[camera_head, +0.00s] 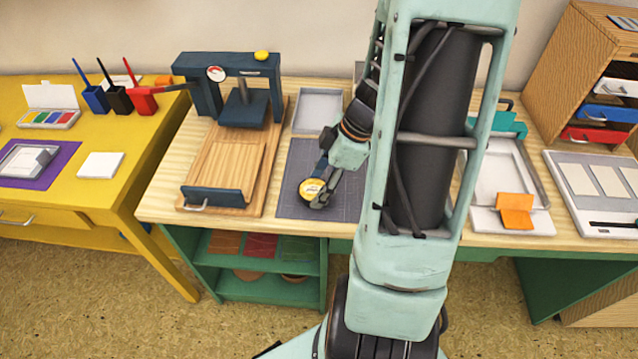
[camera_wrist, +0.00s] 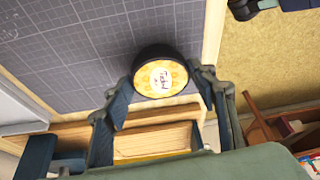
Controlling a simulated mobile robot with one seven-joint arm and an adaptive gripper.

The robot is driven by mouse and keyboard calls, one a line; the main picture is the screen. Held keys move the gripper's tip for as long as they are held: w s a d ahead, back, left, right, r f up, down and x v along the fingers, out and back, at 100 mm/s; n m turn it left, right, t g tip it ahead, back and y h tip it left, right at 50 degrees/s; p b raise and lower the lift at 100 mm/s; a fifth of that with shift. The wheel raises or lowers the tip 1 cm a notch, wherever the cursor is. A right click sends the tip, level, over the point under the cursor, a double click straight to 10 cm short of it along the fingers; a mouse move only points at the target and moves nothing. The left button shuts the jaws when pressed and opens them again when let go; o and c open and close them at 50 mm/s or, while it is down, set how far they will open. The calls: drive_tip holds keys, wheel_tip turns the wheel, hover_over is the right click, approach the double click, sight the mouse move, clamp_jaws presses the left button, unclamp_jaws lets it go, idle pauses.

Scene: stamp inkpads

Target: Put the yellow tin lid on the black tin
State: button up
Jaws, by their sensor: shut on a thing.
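The yellow tin lid (camera_head: 311,188) has a pale printed label and sits over the front part of the dark grid mat. In the wrist view the lid (camera_wrist: 160,79) faces the camera, with the black tin (camera_wrist: 152,52) showing as a dark round wall around and beyond it. The lid lies on or just above the tin; I cannot tell if it is fully seated. The tin's base is mostly hidden.
The grid mat (camera_head: 290,205) is otherwise clear. A dark blue press (camera_head: 243,105) on a wooden board stands to the left, and a grey tray (camera_head: 318,108) lies behind. An orange piece (camera_head: 515,211) on a white tray is to the right. The table's front edge is close.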

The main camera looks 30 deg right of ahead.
drive_tip(key=shift+f+b, duration=0.4)
drive_tip(key=shift+b, duration=0.05)
drive_tip(key=o, duration=1)
drive_tip(key=shift+r, duration=0.1)
drive_tip(key=v, duration=1.2)
